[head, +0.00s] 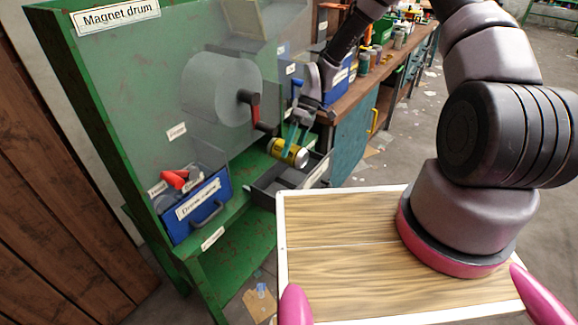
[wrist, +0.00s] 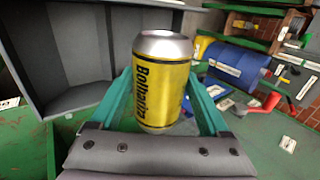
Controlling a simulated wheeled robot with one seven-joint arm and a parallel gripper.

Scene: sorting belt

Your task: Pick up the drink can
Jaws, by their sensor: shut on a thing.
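The drink can (head: 288,152) is yellow with silver ends and dark lettering. In the wrist view the can (wrist: 162,85) stands between the two teal fingers of my gripper (wrist: 168,100), which is shut on it. In the head view my gripper (head: 295,135) reaches down to the can, which lies tilted on its side over the green machine's ledge, beside a dark open tray. I cannot tell whether the can touches the ledge.
The dark grey tray (head: 272,187) sits right below the can. A blue bin (head: 196,212) with red-handled items stands to the left. The magnet drum (head: 220,90) is behind a clear panel. A workbench (head: 375,85) with several containers runs along the back right.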

